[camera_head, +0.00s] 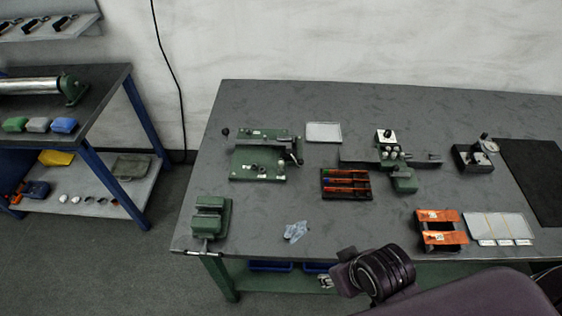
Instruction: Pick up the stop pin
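I cannot single out the stop pin; at this size no part can be told apart as it. A green fixture (258,155) stands on the left half of the grey table (300,97), with small parts on its base plate and dark knobs. A machine (388,152) with a silver head and a green block stands near the table's middle. My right arm comes in at the bottom right, its dark ringed joint in front of the table's front edge. I see no fingers on it. My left gripper is not in view.
A side bench (110,77) stands left. The table's back strip is clear.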

